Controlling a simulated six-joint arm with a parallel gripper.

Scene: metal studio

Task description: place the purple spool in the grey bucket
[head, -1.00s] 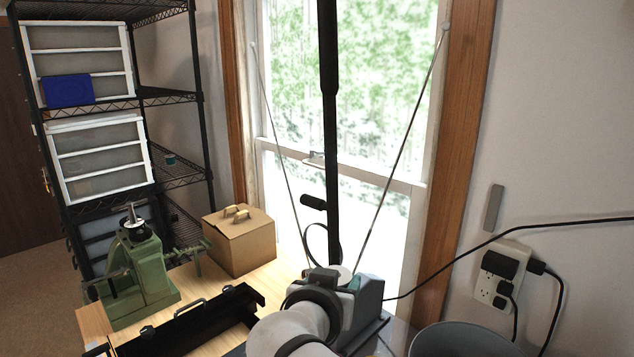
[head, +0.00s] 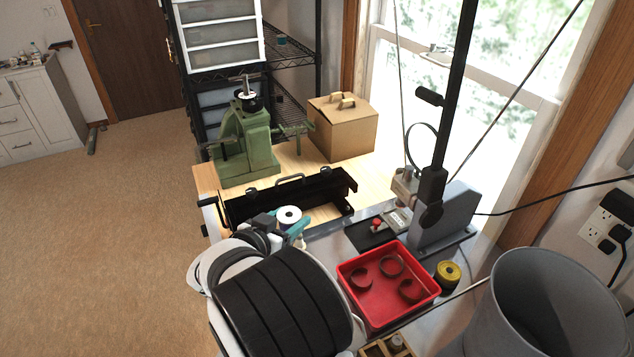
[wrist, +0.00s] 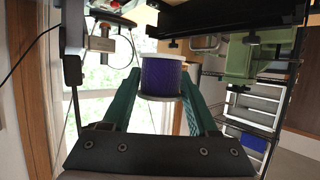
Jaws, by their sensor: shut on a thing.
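The purple spool (wrist: 161,76), with white end flanges, is held between the teal fingers of my gripper (wrist: 160,92) in the wrist view. In the head view my gripper (head: 294,232) is at the black rack's near side, and only the spool's white top flange (head: 289,214) shows clearly. The spool appears roughly upright; I cannot tell its height above the surface. The grey bucket (head: 510,290) stands at the lower right of the head view, well apart from my gripper. Its bottom is hidden.
A red tray (head: 372,309) with several dark red rings lies between my gripper and the bucket. A yellow spool (head: 447,274) stands beside it. A black post (head: 443,130) on a grey stand rises behind. A green machine (head: 243,145) and cardboard box (head: 343,130) are farther back.

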